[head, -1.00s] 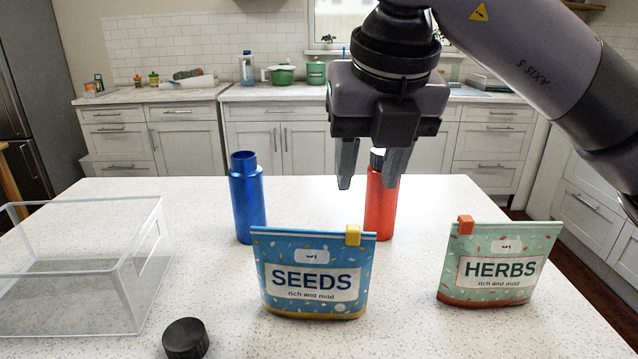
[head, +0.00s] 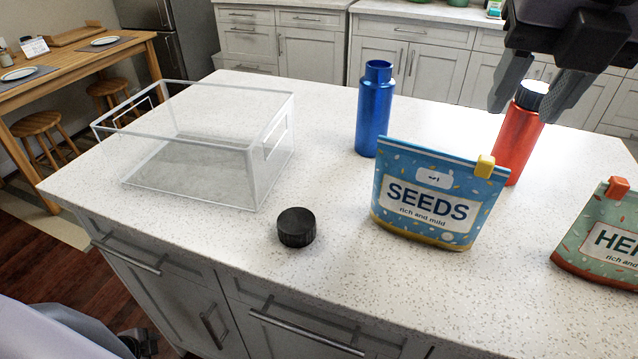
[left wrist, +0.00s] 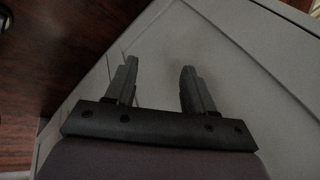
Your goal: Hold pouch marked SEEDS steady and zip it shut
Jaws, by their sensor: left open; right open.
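The blue SEEDS pouch (head: 432,205) stands upright on the counter in the head view. Its yellow slider (head: 485,166) sits near the right end of its top edge. My right gripper (head: 523,108) is open and empty, above and behind the pouch, its fingers overlapping the red bottle in the picture. It does not touch the pouch. My left gripper (left wrist: 160,68) is open and empty in the left wrist view, in front of a grey panelled surface with dark wood floor beside it. The pouch is not in that view.
A blue bottle (head: 373,112) and a capped red bottle (head: 516,146) stand behind. A black cap (head: 297,227) and a clear bin (head: 245,180) are at left. Bare counter (head: 345,270) lies in front.

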